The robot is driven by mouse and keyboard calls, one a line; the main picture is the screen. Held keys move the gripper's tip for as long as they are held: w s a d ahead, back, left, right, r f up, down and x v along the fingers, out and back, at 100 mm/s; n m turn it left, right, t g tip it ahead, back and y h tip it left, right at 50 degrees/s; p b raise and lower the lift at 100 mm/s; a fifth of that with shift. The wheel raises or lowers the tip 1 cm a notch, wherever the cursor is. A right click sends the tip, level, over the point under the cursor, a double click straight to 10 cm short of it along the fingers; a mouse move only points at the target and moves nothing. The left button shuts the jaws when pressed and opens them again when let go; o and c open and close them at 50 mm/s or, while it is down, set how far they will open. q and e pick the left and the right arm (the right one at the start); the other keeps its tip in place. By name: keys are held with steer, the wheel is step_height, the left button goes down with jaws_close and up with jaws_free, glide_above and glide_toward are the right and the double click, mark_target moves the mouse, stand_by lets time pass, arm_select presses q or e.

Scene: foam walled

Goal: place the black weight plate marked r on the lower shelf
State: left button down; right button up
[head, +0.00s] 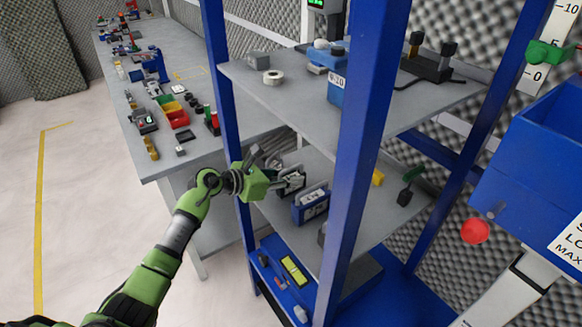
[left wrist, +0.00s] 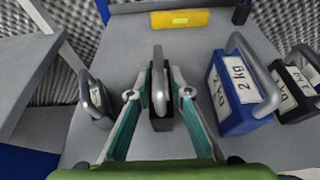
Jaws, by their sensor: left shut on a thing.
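My left gripper (head: 272,169) reaches into the middle level of the blue-framed rack. In the left wrist view its two fingers (left wrist: 158,95) are closed on a black weight plate (left wrist: 162,122) with a grey loop handle. The plate also shows in the head view (head: 292,183), with a pale label too small to read. I cannot tell whether it is lifted clear of the surface. The grey middle shelf (head: 345,212) lies below the grey upper shelf (head: 300,105). My right gripper is not in view.
A blue weight marked 2 KG (left wrist: 232,100) stands close right of the held plate, with another black weight (left wrist: 296,98) beyond it. A dark weight (left wrist: 97,108) stands left. A yellow block (left wrist: 180,18) lies ahead. A blue rack post (head: 357,150) stands in front.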

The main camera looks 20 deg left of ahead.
arm_select(q)
steer(key=shift+w+f, duration=0.1)
steer(key=shift+f, duration=0.1)
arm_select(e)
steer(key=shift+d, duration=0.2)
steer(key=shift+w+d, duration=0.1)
arm_select(q)
steer(key=c, duration=1.8)
jaws_free()
steer(key=shift+f, duration=0.25)
steer(key=shift+c, duration=0.2)
steer(key=shift+r, duration=0.1)
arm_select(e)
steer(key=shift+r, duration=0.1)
